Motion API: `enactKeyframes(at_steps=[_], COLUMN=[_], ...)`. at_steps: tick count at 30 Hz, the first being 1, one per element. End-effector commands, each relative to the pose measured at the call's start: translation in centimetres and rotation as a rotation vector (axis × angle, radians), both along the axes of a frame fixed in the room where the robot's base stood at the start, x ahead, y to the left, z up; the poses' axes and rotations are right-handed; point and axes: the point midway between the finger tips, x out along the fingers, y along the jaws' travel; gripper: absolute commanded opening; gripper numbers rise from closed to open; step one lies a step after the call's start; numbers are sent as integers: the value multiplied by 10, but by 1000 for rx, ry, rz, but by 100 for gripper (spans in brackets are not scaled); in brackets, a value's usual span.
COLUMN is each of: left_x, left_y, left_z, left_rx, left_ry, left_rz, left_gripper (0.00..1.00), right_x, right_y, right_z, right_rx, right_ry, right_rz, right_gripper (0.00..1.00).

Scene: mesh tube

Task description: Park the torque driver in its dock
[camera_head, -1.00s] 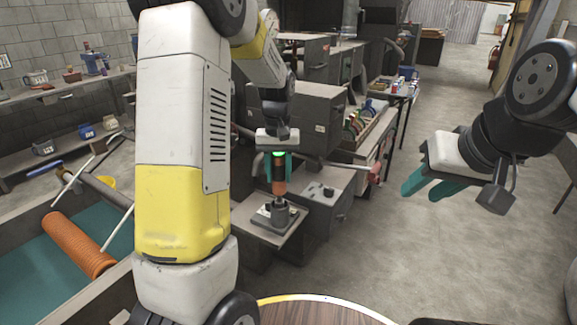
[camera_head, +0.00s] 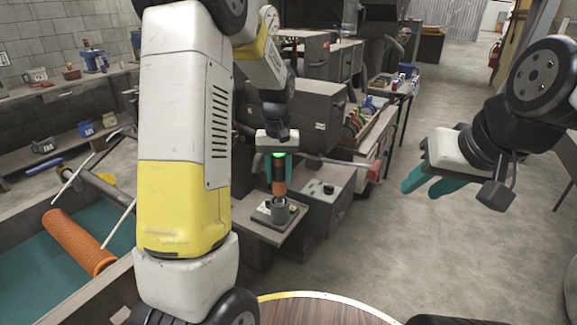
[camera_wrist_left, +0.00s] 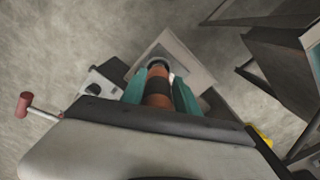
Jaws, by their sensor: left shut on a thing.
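The torque driver (camera_head: 278,187), orange with a black band, stands about upright in my left gripper (camera_head: 278,174). The gripper's teal fingers are shut around it. My right gripper (camera_head: 432,182) is open and empty, at the right.
A grey box with a black knob (camera_head: 325,191) stands right beside the dock. A red-ended lever (camera_head: 373,171) sticks out behind it. A bin at left holds an orange mesh tube (camera_head: 78,242). A round wooden top (camera_head: 320,312) is in front. Floor at right is clear.

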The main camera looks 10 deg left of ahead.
Motion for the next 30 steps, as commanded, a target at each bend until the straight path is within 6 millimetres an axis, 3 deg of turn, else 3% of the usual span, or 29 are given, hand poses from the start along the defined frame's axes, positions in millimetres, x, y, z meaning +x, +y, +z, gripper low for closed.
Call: enactKeyframes(at_steps=[30], left_x=[1], left_y=[0], left_z=[-11], left_rx=[-1], left_ry=[-2], left_rz=[0], left_gripper=[0], right_x=[0], right_y=[0], right_z=[0], right_rx=[0], right_ry=[0], right_rz=[0], right_gripper=[36])
